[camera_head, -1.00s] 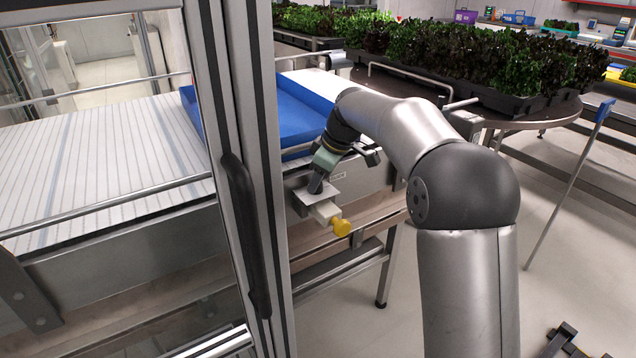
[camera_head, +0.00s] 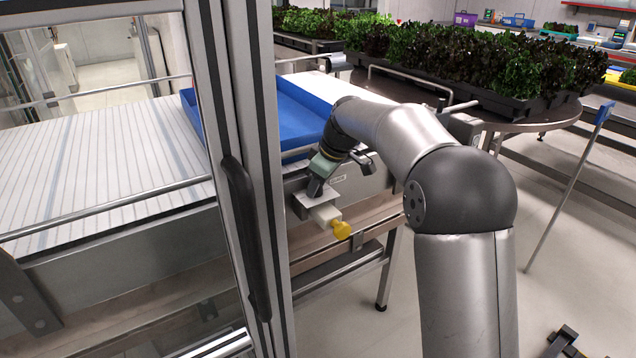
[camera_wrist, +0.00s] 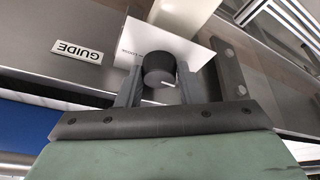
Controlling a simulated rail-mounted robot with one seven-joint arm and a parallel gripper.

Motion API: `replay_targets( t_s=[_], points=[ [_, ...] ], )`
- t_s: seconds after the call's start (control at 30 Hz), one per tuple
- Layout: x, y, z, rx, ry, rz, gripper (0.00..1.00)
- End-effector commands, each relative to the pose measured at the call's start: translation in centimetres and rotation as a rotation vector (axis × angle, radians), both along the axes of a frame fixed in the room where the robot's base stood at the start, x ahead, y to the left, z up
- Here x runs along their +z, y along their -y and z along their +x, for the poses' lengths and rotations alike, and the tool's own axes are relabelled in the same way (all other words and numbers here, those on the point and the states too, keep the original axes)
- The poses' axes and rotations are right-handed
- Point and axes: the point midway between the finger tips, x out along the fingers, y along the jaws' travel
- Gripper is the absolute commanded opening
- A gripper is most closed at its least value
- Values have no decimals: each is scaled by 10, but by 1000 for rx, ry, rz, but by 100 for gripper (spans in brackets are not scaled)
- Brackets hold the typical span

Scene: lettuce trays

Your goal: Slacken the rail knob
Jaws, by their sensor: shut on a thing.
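My gripper (camera_wrist: 159,86) is shut on the knob, one grey finger on each side. In the head view my gripper (camera_head: 316,188) reaches down to the pale plate (camera_head: 309,204) on the conveyor's side. The black knob is hidden there by the gripper.
A yellow knob (camera_head: 341,229) on a cream block sticks out just below the plate. A blue tray (camera_head: 290,115) lies on the conveyor (camera_head: 110,150) behind. A metal door frame with a black handle (camera_head: 247,230) stands close on the left. Lettuce trays (camera_head: 515,104) stand at the back right.

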Motion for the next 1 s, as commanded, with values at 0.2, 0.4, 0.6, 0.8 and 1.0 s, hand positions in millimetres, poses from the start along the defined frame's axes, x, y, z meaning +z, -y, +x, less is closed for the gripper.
replay_targets(
  t_s=[0.2,0.4,0.6,0.8,1.0],
  points=[
    [2,-1,-1,-149,3,-2,11],
    [3,-3,-2,-334,2,-2,11],
    [3,-4,-3,-522,3,-2,11],
    [3,-6,-3,-695,4,-2,11],
    [2,-6,-3,-830,4,-2,11]
  ],
)
